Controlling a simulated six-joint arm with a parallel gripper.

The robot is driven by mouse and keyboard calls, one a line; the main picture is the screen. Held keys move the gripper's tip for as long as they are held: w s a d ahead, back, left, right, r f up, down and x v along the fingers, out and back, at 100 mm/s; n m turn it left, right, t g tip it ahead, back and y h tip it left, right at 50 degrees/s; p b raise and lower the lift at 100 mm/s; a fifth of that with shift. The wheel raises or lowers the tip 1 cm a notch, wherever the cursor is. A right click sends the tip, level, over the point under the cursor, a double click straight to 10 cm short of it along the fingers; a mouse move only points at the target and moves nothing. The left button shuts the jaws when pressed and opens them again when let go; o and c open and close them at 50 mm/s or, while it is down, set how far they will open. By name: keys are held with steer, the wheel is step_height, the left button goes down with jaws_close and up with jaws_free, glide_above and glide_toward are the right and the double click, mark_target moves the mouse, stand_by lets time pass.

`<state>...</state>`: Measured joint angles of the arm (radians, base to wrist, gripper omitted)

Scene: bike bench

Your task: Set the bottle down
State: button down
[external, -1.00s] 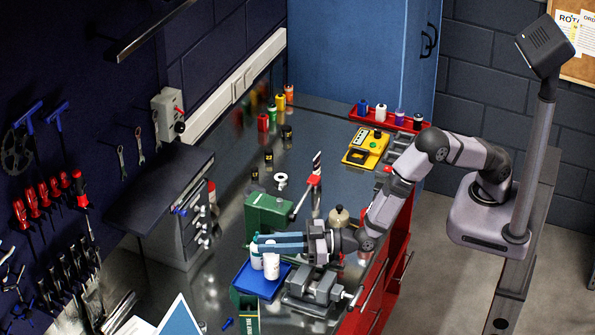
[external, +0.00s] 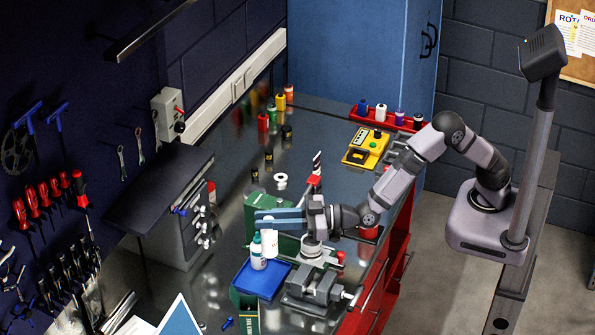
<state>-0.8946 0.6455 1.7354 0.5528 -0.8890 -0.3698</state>
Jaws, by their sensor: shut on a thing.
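My gripper (external: 270,218) points left above the blue tray (external: 261,285), its two blue fingers close together. A white bottle (external: 270,243) hangs below the fingers, held by them; its top is hidden by them. It is upright and appears raised above the tray. A second bottle, white with a teal cap and a printed label (external: 258,258), stands upright at the tray's back left part. In this view it slightly overlaps the held bottle; I cannot tell whether they touch.
A grey vise (external: 322,285) stands right of the tray. A green machine (external: 262,205) stands just behind my gripper. A grey drawer cabinet (external: 185,215) is at left. The tray's front part is bare, and the metal bench between cabinet and tray is clear.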

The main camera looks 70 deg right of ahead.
steer(key=w+d+r+n+g+y+b, duration=0.4)
steer(key=w+d+r+n+g+y, duration=0.15)
steer(key=w+d+r, duration=0.7)
steer(key=w+d+f+n+g+y+b, duration=0.2)
steer(key=d+f, duration=0.4)
steer(key=d, duration=0.4)
steer(key=w+d+f+n+g+y+b, duration=0.1)
steer(key=d+f+n+g+y+b, duration=0.15)
steer(key=d+f, duration=0.55)
step_height(320, 180, down, 9)
steer(key=d+m+h+p, duration=0.1)
steer(key=p, duration=0.1)
